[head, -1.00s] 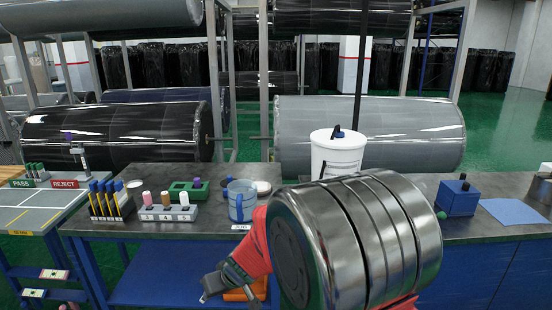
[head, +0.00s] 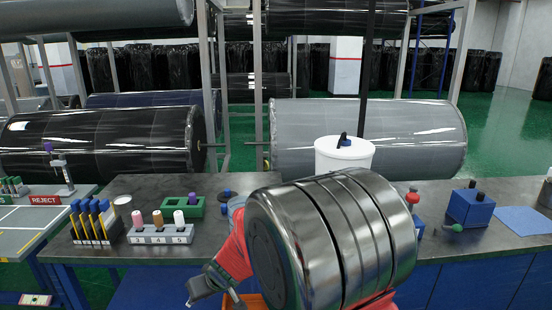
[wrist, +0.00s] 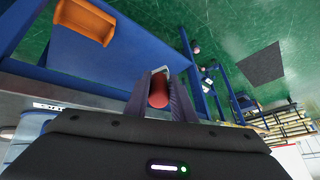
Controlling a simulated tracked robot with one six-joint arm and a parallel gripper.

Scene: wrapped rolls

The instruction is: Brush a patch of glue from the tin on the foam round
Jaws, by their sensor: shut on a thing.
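My gripper (head: 200,289) is in front of the bench at the lower left of my arm in the head view. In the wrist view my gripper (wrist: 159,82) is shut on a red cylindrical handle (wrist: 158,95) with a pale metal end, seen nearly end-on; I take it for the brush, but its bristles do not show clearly. A white tub (head: 343,157) with a dark blue knob stands on the bench behind my arm. I cannot tell whether it is the glue tin. A pale round item (head: 122,200) lies at the bench's left; I cannot identify the foam round surely.
A numbered rack (head: 160,235), a rack of blue-topped tubes (head: 95,225) and a green block (head: 184,206) stand on the left of the bench (head: 150,185). A blue box (head: 470,207) and blue sheet (head: 523,220) lie right. An orange bin (wrist: 85,22) is below.

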